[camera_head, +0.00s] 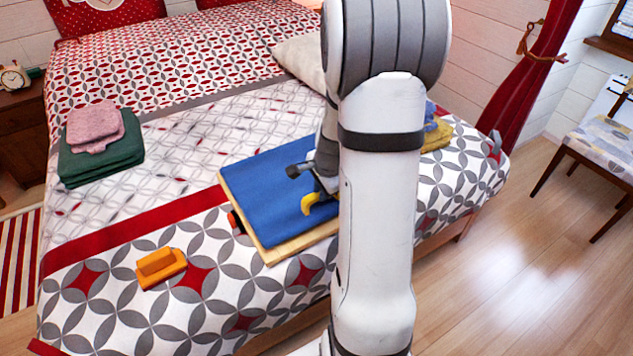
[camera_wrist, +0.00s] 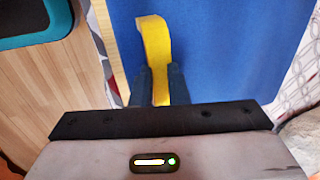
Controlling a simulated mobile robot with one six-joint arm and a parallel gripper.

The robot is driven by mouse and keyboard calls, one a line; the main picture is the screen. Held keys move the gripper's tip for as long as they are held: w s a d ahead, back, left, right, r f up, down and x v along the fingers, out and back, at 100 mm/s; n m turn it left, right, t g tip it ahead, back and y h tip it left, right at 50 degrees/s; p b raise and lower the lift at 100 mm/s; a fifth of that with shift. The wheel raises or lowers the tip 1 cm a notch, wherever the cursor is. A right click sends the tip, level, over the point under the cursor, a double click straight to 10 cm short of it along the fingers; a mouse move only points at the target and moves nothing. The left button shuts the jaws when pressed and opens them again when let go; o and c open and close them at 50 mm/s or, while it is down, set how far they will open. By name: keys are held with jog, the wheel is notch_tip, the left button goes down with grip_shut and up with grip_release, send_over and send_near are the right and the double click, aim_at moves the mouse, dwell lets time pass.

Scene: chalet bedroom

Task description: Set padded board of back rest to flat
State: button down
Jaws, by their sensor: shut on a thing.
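The back rest lies on the foot half of the bed. Its blue padded board (camera_head: 265,185) appears to lie low over a pale wooden base (camera_head: 290,246); any small gap or tilt between them is hard to tell. A yellow curved handle (camera_head: 310,204) is on the board near its right side. My gripper (camera_wrist: 159,76) is shut on the yellow handle (camera_wrist: 156,40) in the wrist view, one finger on each side. The blue board (camera_wrist: 235,45) fills the view behind it. My arm hides the board's right part in the head view.
An orange block-like object (camera_head: 161,268) lies on the bed left of the back rest. Folded green and pink towels (camera_head: 97,145) lie farther left. A pillow (camera_head: 300,60) is behind. A chair (camera_head: 600,145) stands right, with clear floor (camera_head: 520,260) before it.

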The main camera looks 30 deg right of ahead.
aim_at(321, 207)
jog(key=shift+s+f+b, duration=0.2)
jog(key=shift+f, duration=0.3)
jog(key=shift+s+f+b, duration=0.15)
jog(key=shift+f, duration=0.35)
jog(key=shift+s+a+f, duration=0.2)
jog(key=shift+s+f, duration=0.1)
jog(key=shift+f, duration=0.05)
jog(key=c, duration=1.5)
grip_release()
jog(key=shift+w+d+f, duration=0.1)
jog(key=shift+w, duration=0.05)
jog(key=shift+o, duration=0.5)
jog(key=shift+r, duration=0.45)
jog(key=p+v, duration=0.2)
jog(key=v, duration=0.5)
jog(key=shift+r, duration=0.15)
